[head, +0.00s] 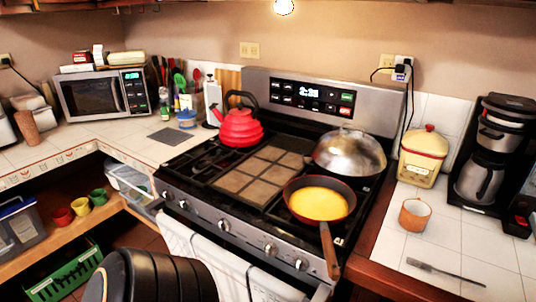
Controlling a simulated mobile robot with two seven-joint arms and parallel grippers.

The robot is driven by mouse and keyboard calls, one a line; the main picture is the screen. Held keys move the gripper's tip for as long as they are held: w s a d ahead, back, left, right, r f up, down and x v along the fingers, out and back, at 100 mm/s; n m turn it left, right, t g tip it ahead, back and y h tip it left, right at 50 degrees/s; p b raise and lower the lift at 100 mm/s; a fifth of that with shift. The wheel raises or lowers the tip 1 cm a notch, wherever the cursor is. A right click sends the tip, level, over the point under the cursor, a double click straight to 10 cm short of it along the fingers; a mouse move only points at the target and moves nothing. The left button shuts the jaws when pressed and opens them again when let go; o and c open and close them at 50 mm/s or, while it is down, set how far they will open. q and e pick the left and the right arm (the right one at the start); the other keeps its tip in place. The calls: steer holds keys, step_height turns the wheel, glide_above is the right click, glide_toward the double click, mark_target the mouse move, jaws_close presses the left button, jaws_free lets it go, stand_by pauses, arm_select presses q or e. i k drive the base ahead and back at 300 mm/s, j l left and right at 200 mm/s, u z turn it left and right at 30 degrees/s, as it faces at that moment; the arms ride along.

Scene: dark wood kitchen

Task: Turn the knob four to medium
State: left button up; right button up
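The stove (258,206) stands in the middle, with a row of several round metal knobs along its sloped front panel. Counting from the left, the fourth knob (270,250) is right of the middle of the panel. Another knob (301,264) is at the right end, close to the pan's handle. One knob (223,226) is near the middle, and others (184,204) are at the left. The knob settings are too small to read. No gripper fingers show, and neither gripper is seen touching a knob.
A pan with yellow contents (319,202) sits front right, its wooden handle (329,251) overhanging the panel. A lidded pan (348,153) and a red kettle (240,126) stand behind. White towels (205,254) hang below the knobs. A black ribbed shape covers the bottom left.

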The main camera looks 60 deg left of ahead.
mark_target(300, 262)
steer(key=k+j, duration=0.15)
steer(key=j, duration=0.3)
steer(key=k+j+u, duration=0.1)
steer(key=j, duration=0.3)
steer(key=k+j+u, duration=0.1)
steer(key=j, duration=0.35)
steer(key=k+j, duration=0.2)
steer(key=j, duration=0.25)
steer(key=k+j+u, duration=0.1)
steer(key=j, duration=0.35)
steer(key=k+j, duration=0.1)
steer(key=j, duration=0.35)
steer(key=u, duration=0.05)
